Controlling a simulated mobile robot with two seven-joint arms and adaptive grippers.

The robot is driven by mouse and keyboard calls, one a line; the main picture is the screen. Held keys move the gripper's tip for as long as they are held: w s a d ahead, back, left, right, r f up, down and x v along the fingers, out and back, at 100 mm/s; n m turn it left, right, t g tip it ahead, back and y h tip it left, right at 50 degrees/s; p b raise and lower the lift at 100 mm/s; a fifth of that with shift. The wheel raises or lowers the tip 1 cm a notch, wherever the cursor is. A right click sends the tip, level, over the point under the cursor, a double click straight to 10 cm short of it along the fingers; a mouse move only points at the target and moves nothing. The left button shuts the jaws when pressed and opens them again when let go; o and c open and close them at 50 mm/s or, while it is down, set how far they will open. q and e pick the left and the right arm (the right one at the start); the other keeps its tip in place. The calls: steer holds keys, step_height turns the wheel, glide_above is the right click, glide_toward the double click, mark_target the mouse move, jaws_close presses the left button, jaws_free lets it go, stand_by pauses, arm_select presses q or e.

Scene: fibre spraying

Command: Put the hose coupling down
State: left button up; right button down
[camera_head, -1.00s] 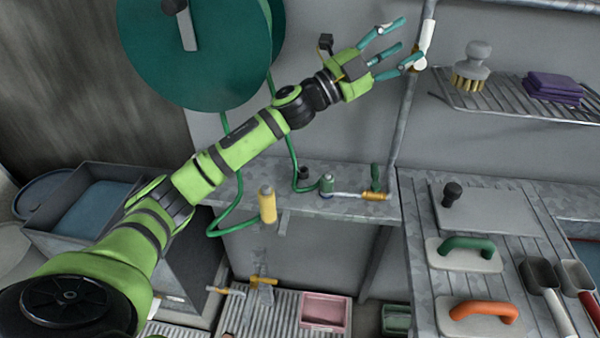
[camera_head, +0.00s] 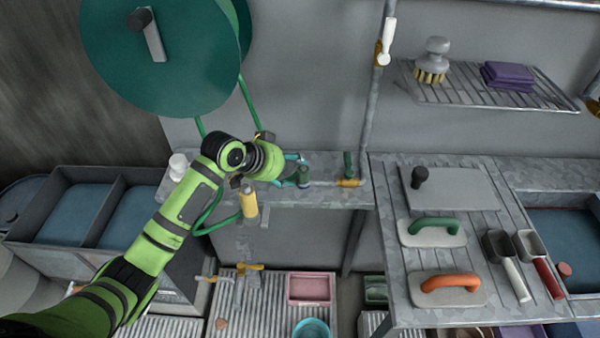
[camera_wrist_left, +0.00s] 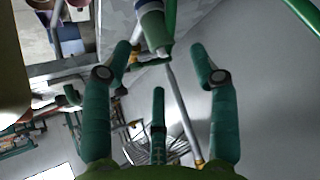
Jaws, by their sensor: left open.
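The hose coupling (camera_head: 304,178), a small green and grey cylinder, stands on the narrow grey metal ledge (camera_head: 335,195) below the hose reel. My left gripper (camera_head: 297,166) is low over the ledge, right by the coupling, and partly covers it in the head view. In the left wrist view the coupling (camera_wrist_left: 153,27) shows as a green and pale cylinder just beyond the open fingertips (camera_wrist_left: 160,52). The fingers are spread apart and nothing is between them. Whether a finger touches the coupling I cannot tell. My right gripper is not in view.
The green hose reel (camera_head: 165,60) hangs above, with green hose (camera_head: 249,103) running down behind my wrist. A yellow cylinder (camera_head: 249,205) is in front of the ledge. A brass valve (camera_head: 348,183) and vertical pipe (camera_head: 370,120) are to the right. A worktop with floats (camera_head: 432,233) stands farther right.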

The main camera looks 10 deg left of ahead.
mark_target(301, 169)
arm_select(q)
steer(key=x, duration=0.5)
steer(key=shift+p, duration=0.3)
steer(key=shift+r, duration=0.1)
jaws_close()
steer(key=shift+r, duration=0.15)
step_height(301, 169, up, 4)
steer(key=shift+w+a+r+b, duration=0.1)
steer(key=shift+b, duration=0.65)
steer(key=s+d+r+b, duration=0.1)
steer(key=s+d+r, duration=0.1)
steer(key=d, duration=0.3)
steer(key=s+d+r+b, duration=0.1)
steer(key=s+d+r, duration=0.1)
steer(key=d+r, duration=0.2)
steer(key=shift+d+r, duration=0.25)
steer(key=shift+d, duration=0.8)
